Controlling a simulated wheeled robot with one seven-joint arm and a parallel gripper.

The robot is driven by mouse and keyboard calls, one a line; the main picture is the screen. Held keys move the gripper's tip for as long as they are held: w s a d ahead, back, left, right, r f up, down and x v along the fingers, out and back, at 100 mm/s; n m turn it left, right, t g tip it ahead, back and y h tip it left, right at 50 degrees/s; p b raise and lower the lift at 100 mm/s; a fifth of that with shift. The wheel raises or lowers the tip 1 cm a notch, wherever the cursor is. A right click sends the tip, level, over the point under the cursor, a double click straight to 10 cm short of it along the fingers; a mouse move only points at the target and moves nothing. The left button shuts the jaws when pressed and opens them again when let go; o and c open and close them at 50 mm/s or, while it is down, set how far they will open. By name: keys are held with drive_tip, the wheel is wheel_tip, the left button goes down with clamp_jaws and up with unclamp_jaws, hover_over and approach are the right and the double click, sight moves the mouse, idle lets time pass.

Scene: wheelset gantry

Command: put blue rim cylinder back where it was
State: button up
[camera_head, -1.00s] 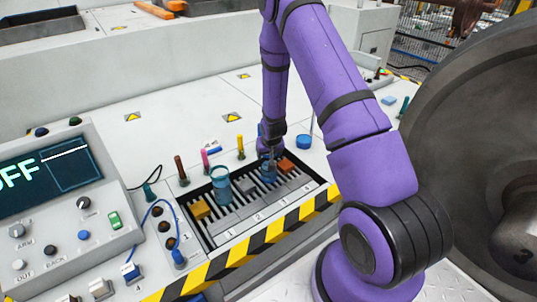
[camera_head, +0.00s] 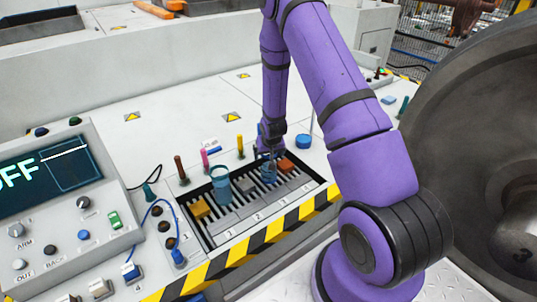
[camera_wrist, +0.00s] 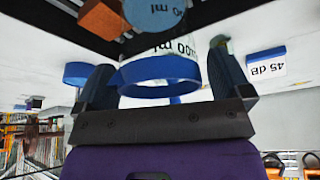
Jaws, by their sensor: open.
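The blue rim cylinder (camera_head: 268,174) stands in the slatted tray (camera_head: 208,243), left of an orange block (camera_head: 287,164). My gripper (camera_head: 268,154) is just above it, pointing down. In the wrist view, which appears upside down, the blue rim (camera_wrist: 160,72) and part of a "ml" marking lie between the two open fingers of my gripper (camera_wrist: 166,80). The fingers are on either side of the rim, with a gap visible at least on the right. The cylinder's base is partly hidden by the tray bars.
A second blue-teal cylinder (camera_head: 220,184) stands in the tray, with a grey block (camera_head: 247,186) and a yellow block (camera_head: 200,208) near it. Coloured upright pegs, including a yellow one (camera_head: 240,146), line the back edge. A blue round piece (camera_head: 303,141) stands behind right.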

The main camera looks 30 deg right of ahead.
drive_tip(key=s+a+r+n, duration=0.1)
drive_tip(key=s+a+r, duration=0.25)
drive_tip(key=r, duration=0.75)
drive_tip(key=s+a+r, duration=0.3)
drive_tip(key=s+r, duration=0.2)
drive_tip(key=r, duration=0.7)
drive_tip(key=s+a+r+n, duration=0.1)
drive_tip(key=s+a+r, duration=0.25)
drive_tip(key=r, duration=0.75)
drive_tip(key=s+a+r, duration=0.1)
drive_tip(key=s+r, duration=0.3)
drive_tip(key=s, duration=0.3)
drive_tip(key=s+a+r+n+y, duration=0.1)
drive_tip(key=s+r, duration=0.3)
drive_tip(key=s, duration=0.4)
drive_tip(key=s+a+r+n+t, duration=0.1)
drive_tip(key=s+a+r, duration=0.2)
drive_tip(key=s, duration=0.4)
drive_tip(key=shift+s+a+r+y, duration=0.3)
drive_tip(key=shift+s+r, duration=0.1)
drive_tip(key=shift+r, duration=0.15)
